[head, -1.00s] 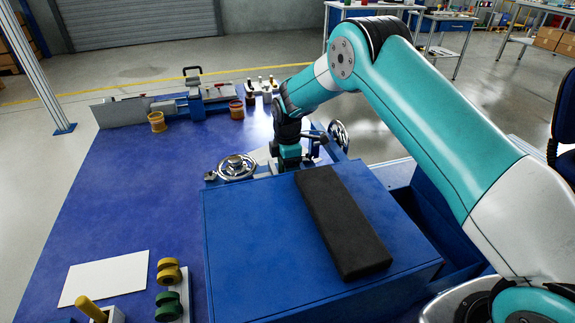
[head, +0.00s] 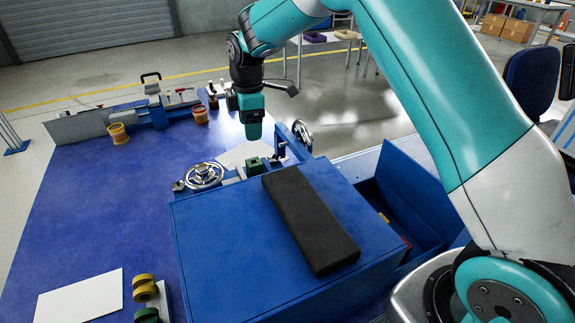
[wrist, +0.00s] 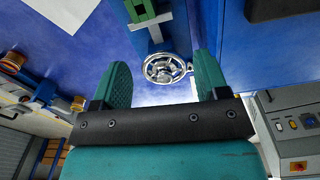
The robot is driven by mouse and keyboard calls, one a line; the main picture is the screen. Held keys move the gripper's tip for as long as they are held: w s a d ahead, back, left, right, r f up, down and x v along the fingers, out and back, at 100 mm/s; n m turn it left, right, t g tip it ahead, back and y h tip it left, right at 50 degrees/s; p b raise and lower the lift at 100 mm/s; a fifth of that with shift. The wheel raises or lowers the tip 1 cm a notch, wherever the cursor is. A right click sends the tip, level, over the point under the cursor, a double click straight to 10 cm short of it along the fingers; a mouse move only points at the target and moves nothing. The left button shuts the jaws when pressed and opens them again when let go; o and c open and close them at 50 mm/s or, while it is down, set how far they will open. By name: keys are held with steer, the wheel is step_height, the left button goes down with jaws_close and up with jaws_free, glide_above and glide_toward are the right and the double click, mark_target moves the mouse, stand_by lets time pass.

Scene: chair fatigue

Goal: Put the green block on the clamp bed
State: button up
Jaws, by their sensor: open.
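The green block (head: 254,166) stands on the blue-and-grey clamp fixture beyond the black pad, between two handwheels. It looks upright; its base is partly hidden behind the blue box. In the wrist view the green block (wrist: 142,12) is cut by the top edge, on the fixture next to a pale grey bar (wrist: 133,38). That fixture appears to be the clamp bed (wrist: 154,35). My gripper (head: 253,131) is above the block, apart from it.
A silver handwheel (head: 204,176) is left of the block, another (head: 302,136) right. A black pad (head: 310,220) lies on the blue box (head: 225,235). The table's middle left is clear.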

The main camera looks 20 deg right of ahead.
steer(key=s+a+r+m+y, duration=0.1)
steer(key=s+a+r+m, duration=0.15)
steer(key=s+r, duration=0.55)
steer(key=s+a+r+m+y, duration=0.1)
steer(key=s+r+m, duration=0.2)
steer(key=s, duration=0.8)
steer(key=s+m+y, duration=0.1)
steer(key=s+m, duration=0.3)
steer(key=s, duration=1.3)
steer(key=shift+s+r+y, duration=0.15)
steer(key=shift+r+y, duration=0.1)
steer(key=shift+y, duration=0.15)
